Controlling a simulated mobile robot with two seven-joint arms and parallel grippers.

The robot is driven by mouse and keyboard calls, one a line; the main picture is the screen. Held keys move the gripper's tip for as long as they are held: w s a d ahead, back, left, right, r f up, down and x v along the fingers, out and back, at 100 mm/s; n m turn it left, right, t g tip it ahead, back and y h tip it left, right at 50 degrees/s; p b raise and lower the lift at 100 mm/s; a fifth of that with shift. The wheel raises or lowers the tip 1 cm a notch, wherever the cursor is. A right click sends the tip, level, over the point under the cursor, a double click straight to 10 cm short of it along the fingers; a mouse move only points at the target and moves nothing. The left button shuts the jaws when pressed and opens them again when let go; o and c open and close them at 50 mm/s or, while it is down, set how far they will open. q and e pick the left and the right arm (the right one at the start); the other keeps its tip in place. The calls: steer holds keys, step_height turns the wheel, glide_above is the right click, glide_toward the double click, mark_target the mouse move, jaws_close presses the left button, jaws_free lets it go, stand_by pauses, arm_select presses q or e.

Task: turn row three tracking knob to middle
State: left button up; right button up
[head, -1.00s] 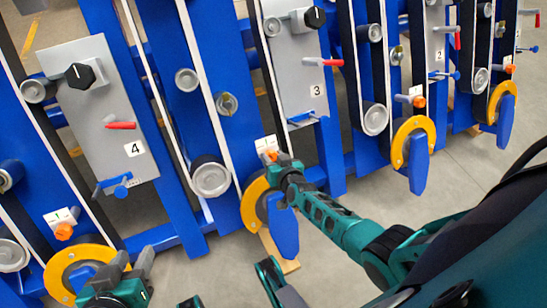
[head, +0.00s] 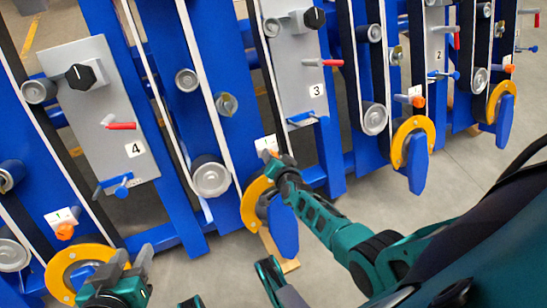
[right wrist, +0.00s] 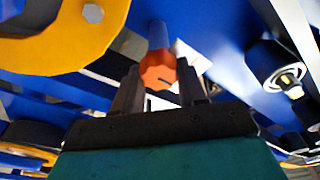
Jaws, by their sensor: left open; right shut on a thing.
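The row three tracking knob is an orange knob (right wrist: 157,73) on a short blue-grey shaft, seen between the fingers in the right wrist view. A dark mark shows on its face. My right gripper (right wrist: 160,88) is shut on it, one finger on each side. In the head view the right gripper (head: 273,157) covers most of the knob, below the number 3 panel (head: 301,75), beside a small white label plate (head: 266,143). The knob's setting against its scale cannot be read. My left gripper (head: 131,263) is open and empty at the lower left, in front of row four.
A yellow ring (head: 250,208) with a blue guard (head: 284,232) sits just below the right gripper. Row four's orange knob (head: 65,231) is left of my left gripper. Blue frame beams, belts and rollers (head: 210,177) surround the panels. Grey floor is open at lower right.

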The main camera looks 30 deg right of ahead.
stand_by(0.4)
steer(key=o, duration=1.1)
steer(key=shift+c, duration=0.2)
